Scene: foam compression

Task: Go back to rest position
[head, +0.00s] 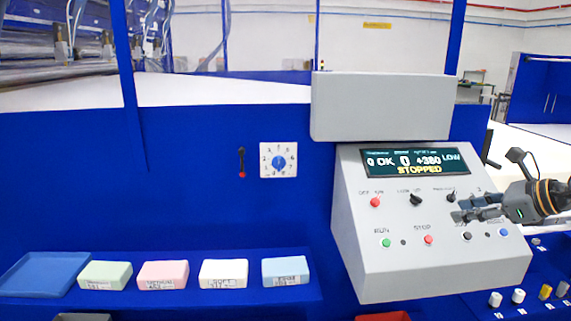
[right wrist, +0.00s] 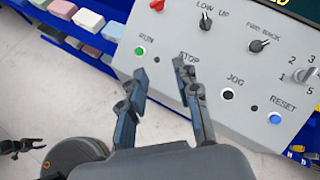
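My right gripper (head: 474,208) is in front of the right side of the grey control panel (head: 375,277) in the head view. In the right wrist view the right gripper (right wrist: 165,80) has its two fingers apart with nothing between them. The panel's display (head: 415,162) reads "STOPPED". The panel carries a green RUN button (head: 386,243), a red STOP button (head: 428,239) and a blue RESET button (head: 504,232). Whether the fingers touch the panel is not clear. My left gripper does not show in the head view.
A blue shelf at the left holds a blue tray (head: 45,274) and green (head: 105,275), pink (head: 163,275), white (head: 223,273) and light blue (head: 285,271) blocks. A dial (head: 279,160) and a small lever (head: 242,162) are on the blue wall. Small cylinders (head: 519,296) stand at the lower right.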

